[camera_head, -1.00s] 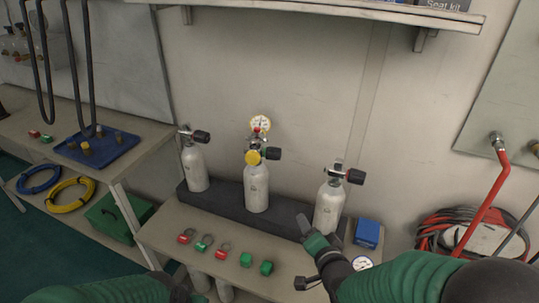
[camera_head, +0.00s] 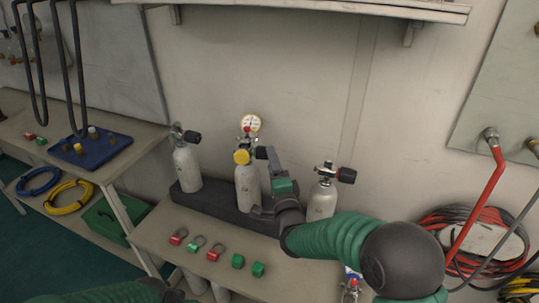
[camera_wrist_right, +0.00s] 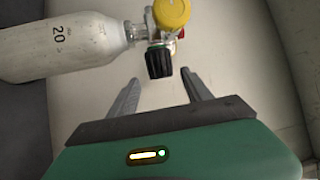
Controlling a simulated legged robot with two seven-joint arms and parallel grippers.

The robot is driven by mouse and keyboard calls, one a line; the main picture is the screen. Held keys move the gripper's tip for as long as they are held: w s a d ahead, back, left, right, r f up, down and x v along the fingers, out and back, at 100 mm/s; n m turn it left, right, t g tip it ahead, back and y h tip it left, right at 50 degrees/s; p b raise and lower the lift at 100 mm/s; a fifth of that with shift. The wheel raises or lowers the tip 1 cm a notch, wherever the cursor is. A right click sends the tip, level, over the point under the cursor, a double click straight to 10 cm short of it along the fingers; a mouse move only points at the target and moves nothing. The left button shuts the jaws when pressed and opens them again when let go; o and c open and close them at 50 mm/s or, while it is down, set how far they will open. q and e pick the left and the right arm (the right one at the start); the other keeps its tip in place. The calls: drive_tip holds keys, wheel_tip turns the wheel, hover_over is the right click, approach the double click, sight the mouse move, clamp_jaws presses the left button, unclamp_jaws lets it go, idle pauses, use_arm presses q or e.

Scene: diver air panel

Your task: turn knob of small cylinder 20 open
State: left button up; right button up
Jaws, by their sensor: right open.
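Small cylinder 20 (camera_head: 247,186) is the middle white cylinder in the dark rack. It also shows lying sideways in the right wrist view (camera_wrist_right: 62,47), with "20" printed on it. Its black knob (camera_wrist_right: 159,62) points toward my right gripper; in the head view the knob (camera_head: 262,152) is partly behind the gripper. A yellow cap (camera_wrist_right: 172,13) and a gauge (camera_head: 250,122) sit on its valve. My right gripper (camera_wrist_right: 163,88) is open and empty, its two fingers apart with the knob just beyond and between the tips. My left gripper is not clearly seen at the bottom edge.
Cylinders stand to the left (camera_head: 187,167) and right (camera_head: 322,198) in the rack (camera_head: 208,200). Red and green tags (camera_head: 197,243) and green blocks (camera_head: 258,269) lie on the bench front. A shelf (camera_head: 330,10) overhangs above. Hoses (camera_head: 470,235) hang at the right.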

drive_tip(key=x, duration=0.2)
drive_tip(key=a+x, duration=0.1)
drive_tip(key=x, duration=0.1)
use_arm(q)
drive_tip(key=shift+a+f, duration=0.15)
drive_tip(key=shift+a, duration=0.15)
use_arm(e)
drive_tip(key=shift+d, duration=0.15)
